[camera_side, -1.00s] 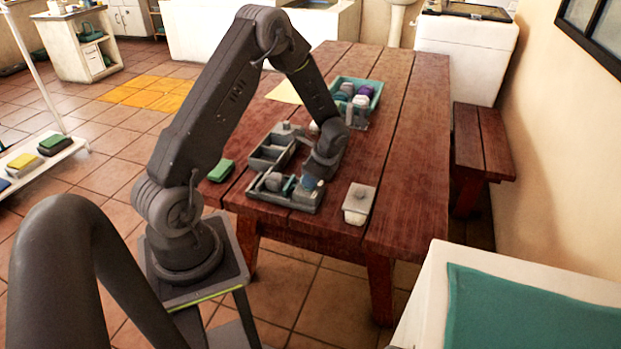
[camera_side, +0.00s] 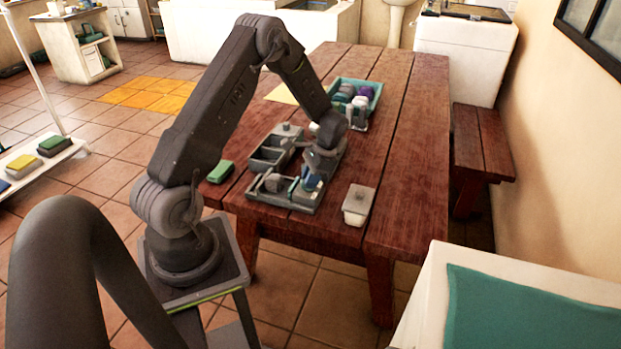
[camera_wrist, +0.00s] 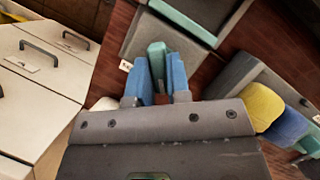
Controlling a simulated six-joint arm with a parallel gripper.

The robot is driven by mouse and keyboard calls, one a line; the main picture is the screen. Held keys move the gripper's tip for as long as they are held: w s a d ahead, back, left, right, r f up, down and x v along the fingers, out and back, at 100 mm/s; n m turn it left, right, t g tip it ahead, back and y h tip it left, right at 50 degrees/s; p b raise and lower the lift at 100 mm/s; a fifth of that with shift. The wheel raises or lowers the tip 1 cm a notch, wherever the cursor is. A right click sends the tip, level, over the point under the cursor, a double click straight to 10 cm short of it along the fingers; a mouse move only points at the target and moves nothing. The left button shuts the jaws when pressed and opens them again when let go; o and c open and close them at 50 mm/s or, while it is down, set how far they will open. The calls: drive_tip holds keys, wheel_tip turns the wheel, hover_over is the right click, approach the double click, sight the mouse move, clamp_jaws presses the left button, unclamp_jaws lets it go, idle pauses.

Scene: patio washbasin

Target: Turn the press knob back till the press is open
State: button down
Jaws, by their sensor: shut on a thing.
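My gripper (camera_side: 311,180) is low over the front grey tray on the wooden table in the side view. In the wrist view my gripper (camera_wrist: 158,75) has its two blue fingers closed on either side of a small teal-green upright piece (camera_wrist: 156,52), which looks like the press knob. Behind it in the wrist view is a grey body with a pale green top (camera_wrist: 180,22), perhaps part of the press. The fingers and wrist hide most of what lies below the knob. I cannot tell from these views how far the press is open.
A grey tray (camera_side: 263,196) with several things lies under my gripper. A pale lidded box (camera_side: 358,203) stands to its right, and a teal crate (camera_side: 375,100) with several items stands behind. A green block (camera_side: 220,172) is at the table's left edge. The table's right side is clear.

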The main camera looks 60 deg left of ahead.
idle(0.5)
drive_tip(key=c, duration=1.1)
unclamp_jaws()
drive_tip(key=v, duration=1.4)
drive_tip(key=shift+f, duration=0.1)
